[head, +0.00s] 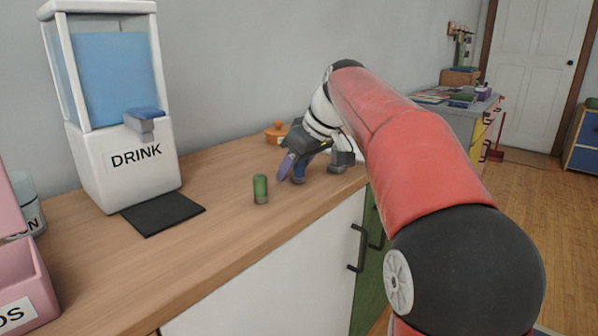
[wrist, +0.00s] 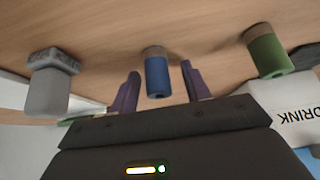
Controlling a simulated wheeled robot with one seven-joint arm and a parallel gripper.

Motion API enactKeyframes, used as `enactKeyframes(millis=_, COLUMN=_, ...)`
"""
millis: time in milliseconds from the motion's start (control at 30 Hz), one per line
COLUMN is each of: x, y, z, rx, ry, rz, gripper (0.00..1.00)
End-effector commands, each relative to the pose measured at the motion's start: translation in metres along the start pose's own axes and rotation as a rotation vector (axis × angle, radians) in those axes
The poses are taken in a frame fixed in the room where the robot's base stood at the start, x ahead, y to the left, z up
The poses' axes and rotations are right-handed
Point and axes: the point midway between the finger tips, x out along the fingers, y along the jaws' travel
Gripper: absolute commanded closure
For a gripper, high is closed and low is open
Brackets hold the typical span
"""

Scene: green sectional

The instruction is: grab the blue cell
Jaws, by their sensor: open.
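The blue cell (wrist: 157,76), a small blue cylinder with a brown-grey end, stands on the wooden counter. In the wrist view it sits between the two purple fingers of my gripper (wrist: 160,71), with a visible gap on each side. My gripper is open and not closed on it. In the head view the blue cell (head: 299,172) is partly hidden behind the purple finger of my gripper (head: 293,165).
A green cell (head: 260,188) stands to the left on the counter (head: 225,225), and a grey block-like piece (wrist: 50,85) is on the other side. A white DRINK dispenser (head: 125,160) with a dark mat (head: 163,213) stands farther left. An orange item (head: 276,132) sits behind.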

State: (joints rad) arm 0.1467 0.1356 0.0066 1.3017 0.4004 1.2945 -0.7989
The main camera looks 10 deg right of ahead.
Motion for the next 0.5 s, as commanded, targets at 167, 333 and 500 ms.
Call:
enactKeyframes(millis=167, x=-0.0004, y=0.0000, z=0.0000, rx=0.000, ry=0.000, rz=0.000, gripper=0.65)
enactKeyframes(millis=333, x=-0.0006, y=0.0001, z=0.0000, rx=0.000, ry=0.000, rz=0.000, gripper=0.87)
enactKeyframes(millis=500, x=-0.0007, y=0.0001, z=-0.0001, rx=0.000, ry=0.000, rz=0.001, gripper=1.00)
